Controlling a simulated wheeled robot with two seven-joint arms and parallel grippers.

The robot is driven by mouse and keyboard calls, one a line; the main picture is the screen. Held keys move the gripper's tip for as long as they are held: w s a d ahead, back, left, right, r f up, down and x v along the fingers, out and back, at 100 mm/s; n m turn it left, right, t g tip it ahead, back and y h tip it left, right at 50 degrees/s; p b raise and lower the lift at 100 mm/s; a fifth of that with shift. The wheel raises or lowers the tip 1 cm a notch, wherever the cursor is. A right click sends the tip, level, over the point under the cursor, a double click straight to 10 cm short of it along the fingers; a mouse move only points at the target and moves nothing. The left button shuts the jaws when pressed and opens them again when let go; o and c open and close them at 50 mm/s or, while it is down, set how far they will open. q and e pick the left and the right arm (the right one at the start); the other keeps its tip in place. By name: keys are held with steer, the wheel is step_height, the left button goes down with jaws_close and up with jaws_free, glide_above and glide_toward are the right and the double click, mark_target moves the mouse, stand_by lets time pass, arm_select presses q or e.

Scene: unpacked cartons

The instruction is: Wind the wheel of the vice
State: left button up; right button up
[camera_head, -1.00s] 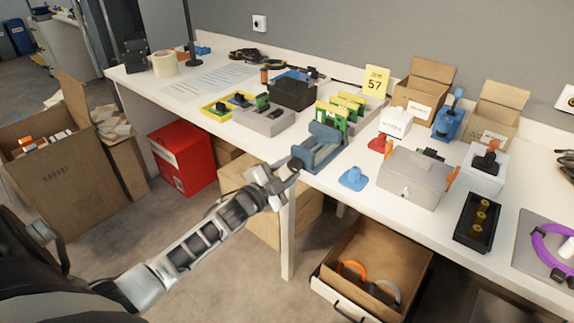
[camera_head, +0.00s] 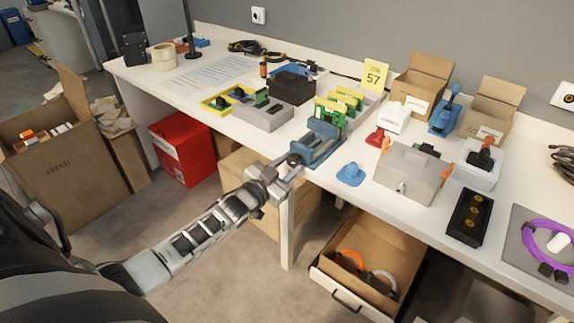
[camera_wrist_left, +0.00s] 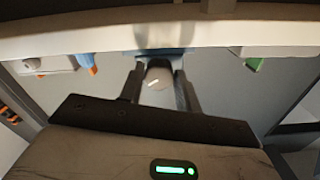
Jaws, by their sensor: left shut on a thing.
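The blue-grey vice (camera_head: 322,146) sits at the front edge of the white workbench, in the middle of the head view. My left gripper (camera_head: 291,163) reaches up to its front end from the lower left and is shut on the vice's wheel. The fingers hide part of the wheel. My right gripper is not in view.
A blue knobbed piece (camera_head: 350,174) and a grey box with orange latches (camera_head: 408,172) stand right of the vice. An open drawer (camera_head: 345,298) juts out below, right of my arm.

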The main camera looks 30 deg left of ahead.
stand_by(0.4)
arm_select(q)
steer(key=o, duration=1)
steer(key=shift+c, duration=0.2)
steer(key=shift+s, duration=0.15)
steer(key=s+a+p, duration=0.1)
steer(key=s, duration=1.4)
steer(key=shift+s+a, duration=0.15)
steer(key=shift+s, duration=0.2)
steer(key=s+d+f+n+g+h, duration=0.1)
steer(key=s+d+f+g, duration=0.1)
steer(key=d, duration=0.9)
steer(key=s+d+f+g, duration=0.2)
steer(key=s+d+g, duration=0.3)
steer(key=d, duration=0.6)
steer(key=shift+s+d+n+h, duration=0.15)
steer(key=shift+s+n+h, duration=0.25)
steer(key=shift+s, duration=0.65)
